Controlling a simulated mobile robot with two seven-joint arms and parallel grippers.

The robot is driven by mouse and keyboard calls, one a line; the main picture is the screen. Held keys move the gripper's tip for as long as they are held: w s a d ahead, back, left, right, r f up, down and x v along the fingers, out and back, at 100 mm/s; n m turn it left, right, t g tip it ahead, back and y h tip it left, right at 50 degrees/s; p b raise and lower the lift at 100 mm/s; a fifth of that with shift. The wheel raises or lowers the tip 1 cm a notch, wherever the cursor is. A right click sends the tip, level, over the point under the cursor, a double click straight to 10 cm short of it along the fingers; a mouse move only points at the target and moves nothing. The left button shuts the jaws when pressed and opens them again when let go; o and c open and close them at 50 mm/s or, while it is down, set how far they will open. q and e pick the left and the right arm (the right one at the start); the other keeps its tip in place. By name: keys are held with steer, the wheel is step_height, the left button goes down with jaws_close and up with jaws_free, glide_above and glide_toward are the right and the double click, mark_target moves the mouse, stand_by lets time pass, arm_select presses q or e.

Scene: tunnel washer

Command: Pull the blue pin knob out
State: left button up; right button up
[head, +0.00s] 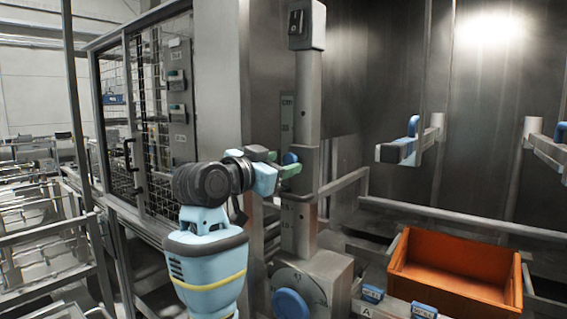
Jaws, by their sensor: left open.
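The blue pin knob (290,158) is a small round knob on the side of the grey upright post (306,110). My left gripper (287,163) reaches in from the left, with its green-tipped fingers at the post. The fingers are open, and the knob shows between or just behind them. I cannot tell whether either finger touches the knob. My right gripper is not in view.
A switch box (307,25) tops the post. A larger blue knob (290,304) sits on the base below. An orange bin (455,272) stands at the right. A mesh cage door (160,120) is at the left, and a rail (345,183) runs behind the post.

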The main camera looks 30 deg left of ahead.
arm_select(q)
steer(key=shift+w+d, duration=0.1)
steer(key=shift+w, duration=0.7)
steer(key=shift+c, duration=0.3)
